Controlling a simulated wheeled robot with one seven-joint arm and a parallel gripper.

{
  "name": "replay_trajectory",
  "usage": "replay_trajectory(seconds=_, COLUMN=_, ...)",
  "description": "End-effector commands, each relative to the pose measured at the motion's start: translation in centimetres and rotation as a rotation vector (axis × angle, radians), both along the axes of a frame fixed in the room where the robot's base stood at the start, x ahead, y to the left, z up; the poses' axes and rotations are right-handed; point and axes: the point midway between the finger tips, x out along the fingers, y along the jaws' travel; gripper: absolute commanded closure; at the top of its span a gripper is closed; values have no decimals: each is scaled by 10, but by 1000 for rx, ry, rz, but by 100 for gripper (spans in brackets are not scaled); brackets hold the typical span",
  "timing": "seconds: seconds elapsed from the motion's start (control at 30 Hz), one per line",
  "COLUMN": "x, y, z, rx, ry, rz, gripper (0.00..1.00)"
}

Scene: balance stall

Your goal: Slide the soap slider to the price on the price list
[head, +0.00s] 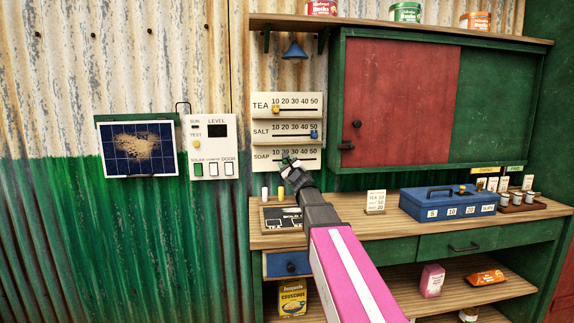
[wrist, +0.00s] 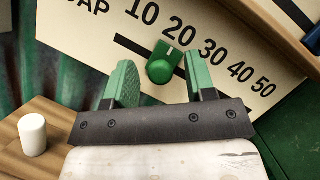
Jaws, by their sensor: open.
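The soap slider's green knob (wrist: 160,68) sits on its slot near the 20 mark in the wrist view. The soap scale (head: 307,156) is the lowest of three white price scales on the wall. My gripper (head: 288,164) is at this scale, open and empty. In the wrist view its two green fingers (wrist: 161,78) appear on either side of the knob, with a gap to each; contact is not visible. The price list (head: 375,201) is a small white card standing on the counter; its figures are too small to read surely.
Above are the tea slider (head: 276,109) near 10 and the salt slider (head: 314,134) near 50. A blue cash box (head: 448,205) stands on the counter (head: 345,230). White and yellow pegs stand below the soap scale; the white peg (wrist: 33,134) is left of my fingers.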

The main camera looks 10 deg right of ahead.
Motion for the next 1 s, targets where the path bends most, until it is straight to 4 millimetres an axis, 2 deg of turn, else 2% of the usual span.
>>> replay_trajectory(seconds=0.27, x=-25, y=-6, z=-7, rx=0, ry=1, rz=-1, gripper=50)
replay_trajectory(seconds=0.6, x=-83, y=-21, z=-26, rx=0, ry=1, rz=-1, gripper=50)
replay_trajectory(seconds=0.7, x=-94, y=-24, z=-30, rx=0, ry=1, rz=-1, gripper=50)
replay_trajectory(seconds=1.0, x=-99, y=-26, z=-32, rx=0, ry=-1, rz=1, gripper=50)
